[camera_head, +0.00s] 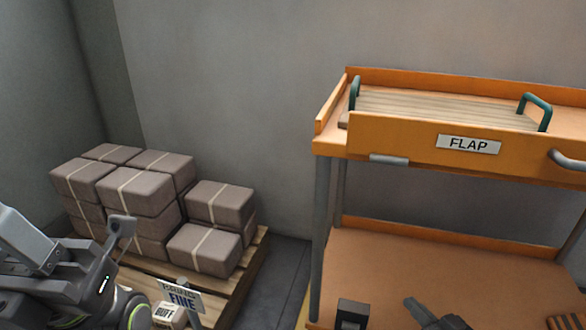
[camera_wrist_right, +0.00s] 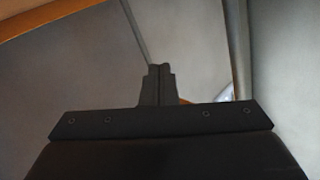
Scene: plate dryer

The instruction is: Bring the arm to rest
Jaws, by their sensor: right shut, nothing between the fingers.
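My right gripper (camera_head: 414,306) is a dark shape at the bottom edge of the head view, in front of the lower shelf of the orange cart. In the right wrist view its two dark fingers (camera_wrist_right: 159,68) are together and upright, with nothing between them. Grey links of my left arm show at the lower left of the head view; its gripper cannot be seen there.
The orange cart (camera_head: 400,143) carries a sign reading FLAP (camera_head: 469,145) and a slatted board with green handles on top. A small black block (camera_head: 352,314) is on its lower shelf. Wrapped parcels (camera_head: 145,195) stand on a wooden pallet (camera_head: 243,275) at left.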

